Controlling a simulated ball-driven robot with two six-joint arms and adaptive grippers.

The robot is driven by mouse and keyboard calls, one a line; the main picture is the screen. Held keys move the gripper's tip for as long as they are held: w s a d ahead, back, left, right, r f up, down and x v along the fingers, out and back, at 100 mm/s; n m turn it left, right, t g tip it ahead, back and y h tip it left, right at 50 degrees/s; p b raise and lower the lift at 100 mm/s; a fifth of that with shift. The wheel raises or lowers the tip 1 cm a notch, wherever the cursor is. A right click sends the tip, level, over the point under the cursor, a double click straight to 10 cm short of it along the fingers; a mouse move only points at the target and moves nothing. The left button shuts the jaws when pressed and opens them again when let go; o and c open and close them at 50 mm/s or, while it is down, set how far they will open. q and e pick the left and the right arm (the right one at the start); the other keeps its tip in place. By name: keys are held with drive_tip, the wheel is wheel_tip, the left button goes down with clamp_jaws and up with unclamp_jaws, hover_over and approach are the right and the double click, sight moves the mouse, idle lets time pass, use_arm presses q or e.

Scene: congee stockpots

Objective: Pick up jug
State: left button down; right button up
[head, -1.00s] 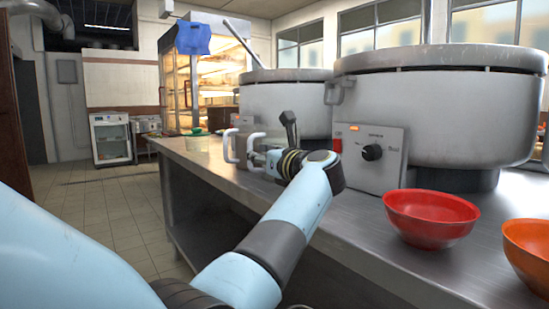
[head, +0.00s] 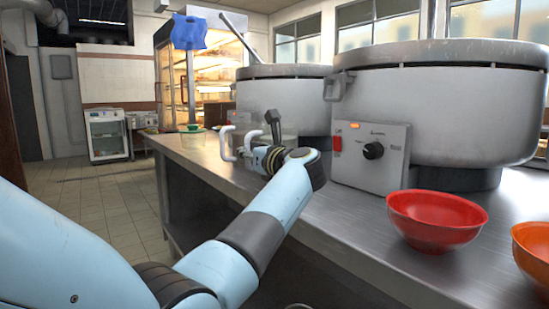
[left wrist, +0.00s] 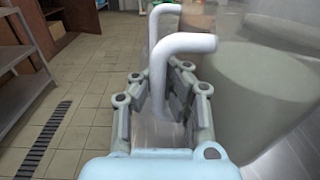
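The jug shows mainly by its white bent handle, at the far left part of the counter in the head view (head: 248,146). In the left wrist view the handle (left wrist: 183,44) runs down between the fingers; its clear-looking body is hard to make out. A second similar white handle (head: 226,143) stands just left of it, and also shows behind it in the left wrist view (left wrist: 154,22). My left gripper (head: 262,150) is at the near handle, its fingers (left wrist: 160,85) on either side of it and apparently apart. My right gripper is out of view.
Two large grey stockpots, the near one (head: 435,110) and the far one (head: 285,100), line the metal counter (head: 330,215). A red bowl (head: 436,220) and an orange bowl (head: 533,255) stand at the right. A clear container (head: 192,138) sits beyond the handles. Floor is free at left.

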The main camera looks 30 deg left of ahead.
use_arm(q)
drive_tip(key=shift+w+r, duration=0.1)
drive_tip(key=shift+r, duration=0.1)
idle(0.3)
drive_tip(key=shift+r, duration=0.15)
